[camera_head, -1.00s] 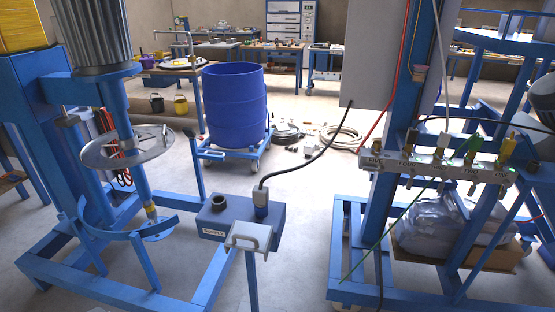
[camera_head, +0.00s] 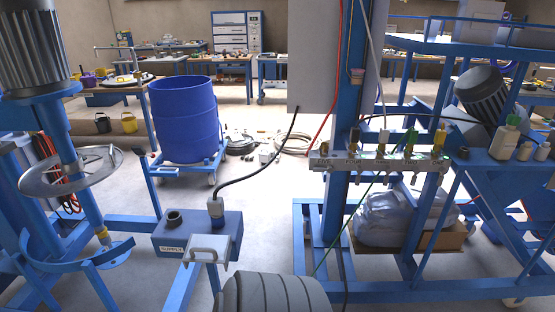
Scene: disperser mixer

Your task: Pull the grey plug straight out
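The grey plug (camera_head: 216,209) stands upright in the top of the blue supply box (camera_head: 171,244). A black cable (camera_head: 262,172) leaves its top and curves up to the right to the grey cabinet. The plug's lower end is hidden in the box. A dark round socket or collar (camera_head: 175,218) sits to the left of the plug on the same box. Neither gripper can be made out in the head view, and nothing is seen holding the plug.
A silver handle-like bracket (camera_head: 207,250) stands in front of the box. The mixer's round disc (camera_head: 70,170) is at the left. A blue drum (camera_head: 183,120) stands behind. A blue frame with a valve manifold (camera_head: 380,159) is at the right. Clear floor lies between box and frame.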

